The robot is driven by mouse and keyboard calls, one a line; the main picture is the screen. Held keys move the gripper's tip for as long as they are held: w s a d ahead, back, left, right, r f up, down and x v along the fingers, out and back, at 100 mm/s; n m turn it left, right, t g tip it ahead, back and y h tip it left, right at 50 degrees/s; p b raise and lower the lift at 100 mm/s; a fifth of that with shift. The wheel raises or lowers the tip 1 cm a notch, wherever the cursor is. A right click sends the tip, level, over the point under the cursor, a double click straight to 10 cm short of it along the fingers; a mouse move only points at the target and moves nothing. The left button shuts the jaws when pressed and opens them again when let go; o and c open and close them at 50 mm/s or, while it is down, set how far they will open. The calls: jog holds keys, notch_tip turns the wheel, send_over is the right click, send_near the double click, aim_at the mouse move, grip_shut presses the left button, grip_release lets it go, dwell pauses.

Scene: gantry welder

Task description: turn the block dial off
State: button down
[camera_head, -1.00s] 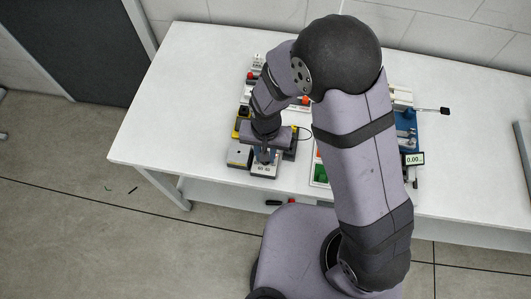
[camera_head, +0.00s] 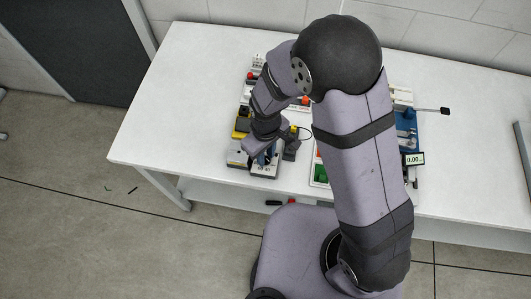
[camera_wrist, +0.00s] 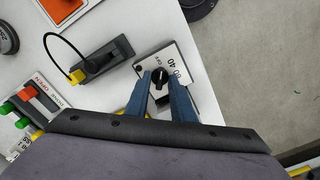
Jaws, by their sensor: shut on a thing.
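The block dial is a light grey box (camera_wrist: 188,68) with a black knob (camera_wrist: 160,82) on top, marked OFF with the numbers 60 and 40 in the wrist view. My gripper (camera_wrist: 158,75) has its two blue fingers on either side of the knob and is shut on it. The fingers hide part of the knob and box. In the head view the dial box (camera_head: 264,171) sits near the front edge of the table, under my gripper (camera_head: 262,158).
A black device with a yellow plug (camera_wrist: 76,76) and cable stands beside the dial. A panel with red and green buttons (camera_wrist: 35,100) lies further left. A display reading 0.00 (camera_head: 414,159) is at the right. The table's left part (camera_head: 185,95) is clear.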

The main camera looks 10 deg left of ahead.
jog(key=shift+n, duration=1.3)
jog(key=c, duration=1.9)
grip_release()
jog(key=shift+o, duration=0.2)
jog(key=shift+r, duration=0.1)
jog(key=shift+r+b, duration=0.85)
jog(key=shift+r, duration=2.75)
